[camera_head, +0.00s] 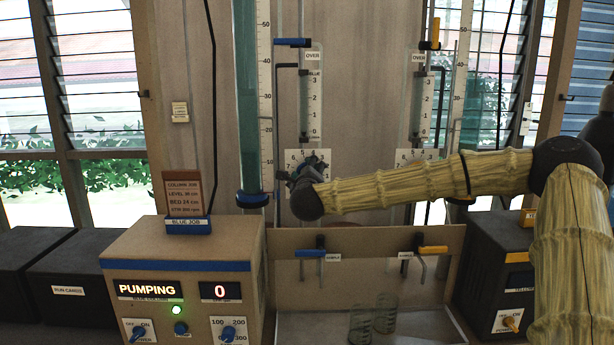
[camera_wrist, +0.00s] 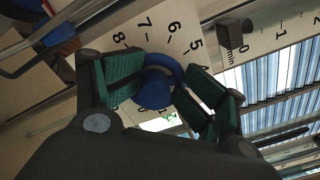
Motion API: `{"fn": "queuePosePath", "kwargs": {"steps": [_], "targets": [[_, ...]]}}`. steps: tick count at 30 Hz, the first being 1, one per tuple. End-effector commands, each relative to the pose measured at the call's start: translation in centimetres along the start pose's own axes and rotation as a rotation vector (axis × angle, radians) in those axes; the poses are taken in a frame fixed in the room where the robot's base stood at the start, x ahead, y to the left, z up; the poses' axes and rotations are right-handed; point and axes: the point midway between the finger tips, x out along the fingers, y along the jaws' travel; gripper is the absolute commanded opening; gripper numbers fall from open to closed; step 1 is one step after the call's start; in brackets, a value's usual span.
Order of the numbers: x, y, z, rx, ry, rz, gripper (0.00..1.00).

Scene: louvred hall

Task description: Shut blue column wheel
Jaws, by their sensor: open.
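The blue column wheel (camera_wrist: 155,88) sits on a white numbered dial plate (camera_wrist: 150,30) in the wrist view. My gripper (camera_wrist: 162,92) is open, its green-padded fingers on either side of the wheel. I cannot tell whether the pads touch it. In the head view my gripper (camera_head: 308,168) is up against the blue column's dial plate (camera_head: 296,156) and hides the wheel. The blue column (camera_head: 248,100) stands left of it. The blue column pump box (camera_head: 182,275) reads PUMPING and 0, with a green light lit.
A second dial plate (camera_head: 409,156) is right of mine, behind my arm. Glass beakers (camera_head: 360,322) stand in the tray below, under blue-handled (camera_head: 310,253) and yellow-handled (camera_head: 432,250) taps. A blue job card holder (camera_head: 187,224) tops the pump box. Dark boxes (camera_head: 70,285) stand left.

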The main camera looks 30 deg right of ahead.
Motion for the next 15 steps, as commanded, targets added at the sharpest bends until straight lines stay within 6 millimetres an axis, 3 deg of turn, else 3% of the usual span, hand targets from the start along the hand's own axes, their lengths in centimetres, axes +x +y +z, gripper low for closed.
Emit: {"fn": "queuePosePath", "kwargs": {"steps": [15], "targets": [[-0.7, 0.1, -1.4, -0.002, 0.017, 0.001, 0.54]]}}
